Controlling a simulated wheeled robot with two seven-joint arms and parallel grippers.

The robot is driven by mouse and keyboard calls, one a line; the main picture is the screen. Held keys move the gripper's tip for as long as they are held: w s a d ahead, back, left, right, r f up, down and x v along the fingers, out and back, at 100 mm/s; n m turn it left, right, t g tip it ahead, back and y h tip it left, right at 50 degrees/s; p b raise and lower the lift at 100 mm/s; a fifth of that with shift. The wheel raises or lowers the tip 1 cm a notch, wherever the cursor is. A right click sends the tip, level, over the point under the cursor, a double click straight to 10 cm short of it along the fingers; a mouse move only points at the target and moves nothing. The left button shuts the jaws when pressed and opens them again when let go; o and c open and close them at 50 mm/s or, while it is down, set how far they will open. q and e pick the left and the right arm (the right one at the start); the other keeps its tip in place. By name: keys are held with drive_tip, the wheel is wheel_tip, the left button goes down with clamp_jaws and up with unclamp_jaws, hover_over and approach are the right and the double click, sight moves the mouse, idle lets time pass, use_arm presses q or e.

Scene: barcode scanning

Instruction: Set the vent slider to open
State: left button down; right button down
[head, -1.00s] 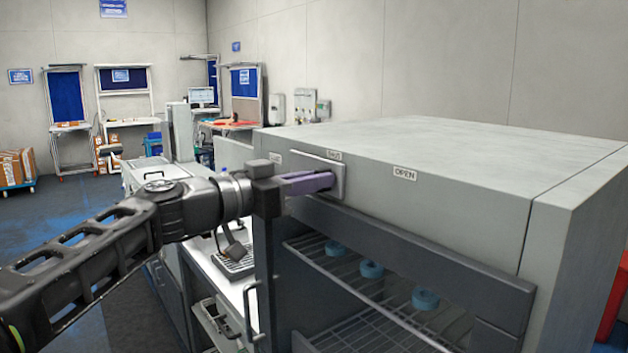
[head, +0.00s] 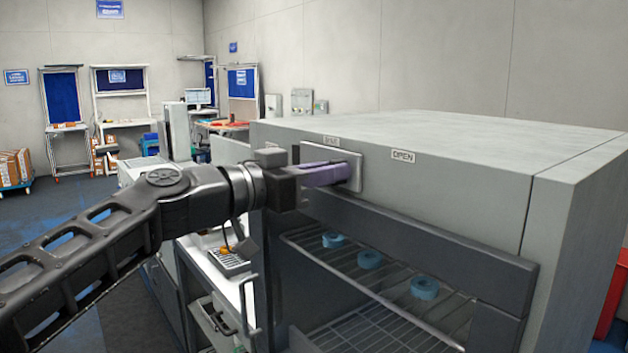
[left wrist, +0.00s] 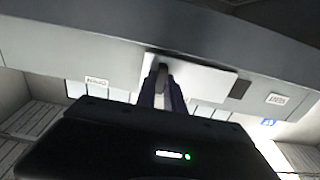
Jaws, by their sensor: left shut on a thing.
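The vent slider is a pale plate (head: 343,158) on the upper front of the grey cabinet. An OPEN label (head: 403,156) is on the cabinet just right of the plate, with a small gap between. My left gripper (head: 338,174), with purple fingers, is shut at the plate's front on the slider's knob, which the fingers mostly hide. In the left wrist view the fingers (left wrist: 163,92) close on a small dark knob in front of the plate (left wrist: 205,80). A dark slot (left wrist: 240,89) shows at the plate's right edge there. My right gripper is out of view.
Below the slider, the cabinet (head: 470,150) has an open bay with wire racks (head: 375,328) and several blue round pieces (head: 369,259). A dark bar (head: 420,245) crosses above the bay. A white counter (head: 235,290) stands left of the cabinet.

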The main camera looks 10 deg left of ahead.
use_arm(q)
drive_tip(key=s+d, duration=0.2)
drive_tip(key=s+d+b, duration=0.1)
drive_tip(key=s+d, duration=0.1)
drive_tip(key=d, duration=0.1)
drive_tip(key=s+d, duration=0.2)
drive_tip(key=d, duration=0.1)
drive_tip(key=shift+s+d+f+b, duration=0.1)
drive_tip(key=shift+s+d+b, duration=0.05)
drive_tip(key=shift+s+b, duration=0.25)
drive_tip(key=c, duration=1.5)
unclamp_jaws()
drive_tip(key=shift+s+d, duration=0.1)
drive_tip(key=shift+o, duration=0.3)
drive_tip(key=shift+s+a, duration=0.3)
drive_tip(key=shift+a, duration=0.05)
drive_tip(key=b+v, duration=0.2)
drive_tip(key=v, duration=0.5)
drive_tip(key=shift+b, duration=0.4)
